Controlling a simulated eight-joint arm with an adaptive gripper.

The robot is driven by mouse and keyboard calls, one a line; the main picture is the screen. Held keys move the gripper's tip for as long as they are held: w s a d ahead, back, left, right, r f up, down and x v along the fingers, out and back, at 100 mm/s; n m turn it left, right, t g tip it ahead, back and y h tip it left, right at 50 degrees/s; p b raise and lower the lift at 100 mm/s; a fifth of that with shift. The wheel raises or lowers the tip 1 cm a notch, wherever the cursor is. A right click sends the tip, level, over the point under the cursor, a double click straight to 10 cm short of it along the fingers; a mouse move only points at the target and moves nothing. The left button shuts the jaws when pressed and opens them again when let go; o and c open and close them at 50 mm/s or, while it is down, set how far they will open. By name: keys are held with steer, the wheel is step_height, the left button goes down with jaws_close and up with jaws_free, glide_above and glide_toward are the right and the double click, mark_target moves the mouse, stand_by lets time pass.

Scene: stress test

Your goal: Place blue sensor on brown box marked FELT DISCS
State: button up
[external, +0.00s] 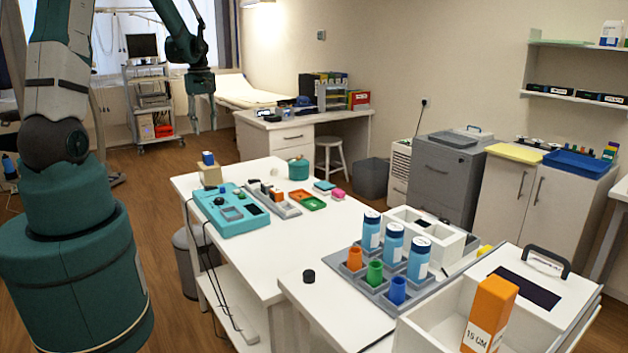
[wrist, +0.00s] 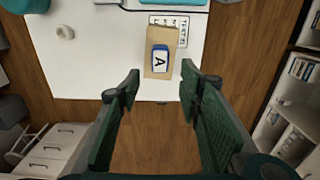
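The blue sensor (wrist: 160,58), with a white top marked "A", rests on the brown box (wrist: 161,37) in the wrist view. In the external view the small blue sensor (external: 207,157) sits on top of the tan box (external: 210,175) at the table's far left corner. The FELT DISCS marking cannot be read. My gripper (external: 203,128) hangs in the air above and beyond that corner, apart from box and sensor. In the wrist view its two fingers (wrist: 160,80) are spread wide with nothing between them.
A teal device (external: 230,209) stands close to the box on the white table (external: 280,240). A printed card (wrist: 172,24) lies by the box in the wrist view. A teal round container (external: 298,169) and small trays are farther right. Open floor lies beyond the table edge.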

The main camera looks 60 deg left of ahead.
steer(key=w+d+r+m+t, duration=0.1)
steer(key=d+r+m, duration=0.2)
steer(key=d+r, duration=0.35)
steer(key=w+d+r+m+t+y, duration=0.1)
steer(key=d+r+m, duration=0.15)
steer(key=d, duration=0.75)
steer(key=w+d+r+m+t, duration=0.1)
steer(key=w+d+r+m, duration=0.1)
steer(key=d+r, duration=0.5)
steer(key=s+d+m+t, duration=0.1)
steer(key=s+d+m, duration=0.2)
steer(key=d, duration=0.6)
steer(key=s+d+r+m+t, duration=0.1)
steer(key=s+d+m, duration=0.3)
steer(key=d, duration=0.5)
steer(key=s+d+r+m+t+h, duration=0.1)
steer(key=s+d+m+t, duration=0.1)
steer(key=d, duration=0.7)
steer(key=shift+s+m, duration=0.75)
steer(key=shift+s, duration=0.35)
